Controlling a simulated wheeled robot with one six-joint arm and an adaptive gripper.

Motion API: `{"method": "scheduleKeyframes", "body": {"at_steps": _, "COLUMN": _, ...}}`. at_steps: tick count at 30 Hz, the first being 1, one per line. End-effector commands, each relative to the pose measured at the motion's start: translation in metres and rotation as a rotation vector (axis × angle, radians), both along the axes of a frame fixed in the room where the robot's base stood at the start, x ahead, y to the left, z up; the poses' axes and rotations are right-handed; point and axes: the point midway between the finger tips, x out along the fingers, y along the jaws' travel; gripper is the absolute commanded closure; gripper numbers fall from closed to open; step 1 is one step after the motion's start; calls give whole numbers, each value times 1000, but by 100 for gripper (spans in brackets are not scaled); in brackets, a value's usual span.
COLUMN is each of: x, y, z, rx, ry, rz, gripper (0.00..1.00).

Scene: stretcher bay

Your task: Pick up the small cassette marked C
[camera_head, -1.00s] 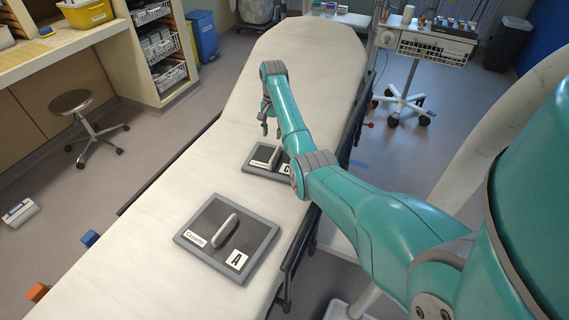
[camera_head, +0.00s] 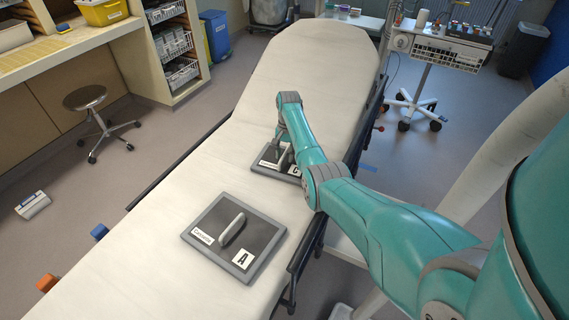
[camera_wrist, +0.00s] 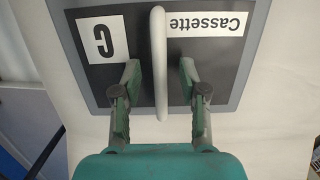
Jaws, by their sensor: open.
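The small cassette marked C (camera_head: 262,166) lies flat on the stretcher, partly hidden by my arm in the head view. It is a dark plate with a grey frame and an upright pale handle. In the wrist view the cassette (camera_wrist: 215,62) shows its "C" and "Cassette" labels upside down. Its handle (camera_wrist: 158,60) stands between my two fingers. My gripper (camera_wrist: 158,75) is open, one finger on each side of the handle, with a gap on both sides. A larger cassette marked A (camera_head: 258,222) lies nearer on the stretcher.
The stretcher (camera_head: 315,60) has bare pale padding beyond and around the cassettes. A stool (camera_head: 86,98) and shelves with baskets (camera_head: 175,45) stand at the left. A wheeled cart (camera_head: 440,48) stands at the back right.

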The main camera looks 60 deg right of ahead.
Motion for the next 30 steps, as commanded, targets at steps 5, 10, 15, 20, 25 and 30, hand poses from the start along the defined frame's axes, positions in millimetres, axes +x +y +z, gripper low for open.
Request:
{"method": "scheduleKeyframes", "body": {"at_steps": 5, "x": 0, "y": 1, "z": -5, "rx": -2, "ry": -1, "rz": 0, "gripper": 57}}
{"method": "scheduleKeyframes", "body": {"at_steps": 10, "x": 0, "y": 1, "z": -5, "rx": -1, "ry": -1, "rz": 1, "gripper": 65}}
{"method": "scheduleKeyframes", "body": {"at_steps": 15, "x": 0, "y": 1, "z": -5, "rx": -1, "ry": -1, "rz": 1, "gripper": 100}}
{"method": "scheduleKeyframes", "body": {"at_steps": 20, "x": 0, "y": 1, "z": -5, "rx": -1, "ry": -1, "rz": 1, "gripper": 100}}
{"method": "scheduleKeyframes", "body": {"at_steps": 25, "x": 1, "y": 0, "z": -4, "rx": -2, "ry": -1, "rz": 1, "gripper": 100}}
{"method": "scheduleKeyframes", "body": {"at_steps": 30, "x": 2, "y": 0, "z": 0, "rx": -3, "ry": -3, "rz": 2, "gripper": 100}}
